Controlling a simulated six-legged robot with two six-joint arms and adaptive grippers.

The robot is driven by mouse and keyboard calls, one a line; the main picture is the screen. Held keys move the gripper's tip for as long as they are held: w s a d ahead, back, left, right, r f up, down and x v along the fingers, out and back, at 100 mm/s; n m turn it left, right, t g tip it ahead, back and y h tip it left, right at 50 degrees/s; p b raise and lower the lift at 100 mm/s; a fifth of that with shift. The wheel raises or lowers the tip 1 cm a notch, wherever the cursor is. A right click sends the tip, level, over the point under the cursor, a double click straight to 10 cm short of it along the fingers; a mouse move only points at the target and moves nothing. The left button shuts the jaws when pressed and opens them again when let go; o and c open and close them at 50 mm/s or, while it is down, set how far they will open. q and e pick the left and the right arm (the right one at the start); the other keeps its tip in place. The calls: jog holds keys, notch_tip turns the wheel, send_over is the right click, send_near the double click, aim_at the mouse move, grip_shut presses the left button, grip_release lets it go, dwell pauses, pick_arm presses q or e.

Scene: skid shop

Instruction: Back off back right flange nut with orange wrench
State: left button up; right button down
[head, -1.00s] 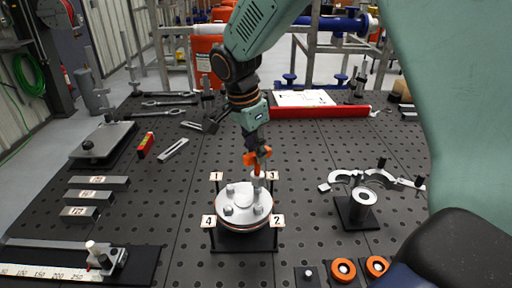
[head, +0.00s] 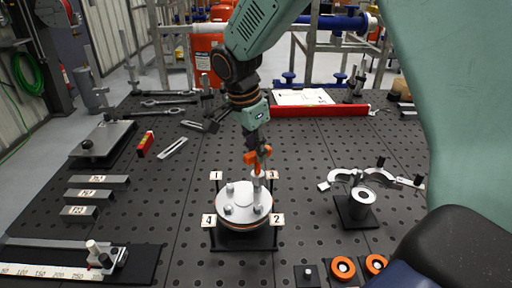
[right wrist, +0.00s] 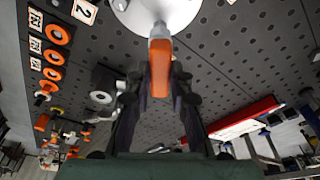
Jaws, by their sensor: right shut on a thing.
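The orange wrench (head: 250,157) is held upright in my right gripper (head: 257,152), which is shut on it above the back of the flange. In the right wrist view, the orange wrench (right wrist: 160,70) sits between the two fingers, with its grey socket end toward the flange disc (right wrist: 185,10). The round flange (head: 240,212) has several nuts on top and stands on a black base with number tags. The grey socket end is at the back right nut beside tag 3 (head: 272,175); the nut is hidden under it. My left gripper is not in view.
A clamp-like part on a black stand (head: 357,208) stands to the right. Orange rings (head: 343,268) lie at the front right. Labelled grey blocks (head: 88,194) and a ruler fixture (head: 60,270) are left. A red bar (head: 320,111) lies behind.

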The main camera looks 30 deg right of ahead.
jog(key=shift+a+b+x, duration=0.25)
jog(key=shift+b+x, duration=0.45)
jog(key=shift+x, duration=0.5)
dwell(0.4)
jog(key=shift+f, duration=0.1)
jog(key=shift+n+p, duration=0.55)
jog(key=shift+n, duration=0.35)
jog(key=shift+n+t, duration=0.3)
jog(key=shift+n, duration=0.5)
jog(key=shift+s+p, duration=0.1)
jog(key=shift+p, duration=0.2)
jog(key=shift+n+p, duration=0.4)
jog(key=shift+n, duration=0.5)
jog(key=shift+n+t+y, duration=0.3)
jog(key=shift+n+t, duration=0.1)
jog(key=shift+n, duration=0.4)
jog(key=shift+p, duration=0.3)
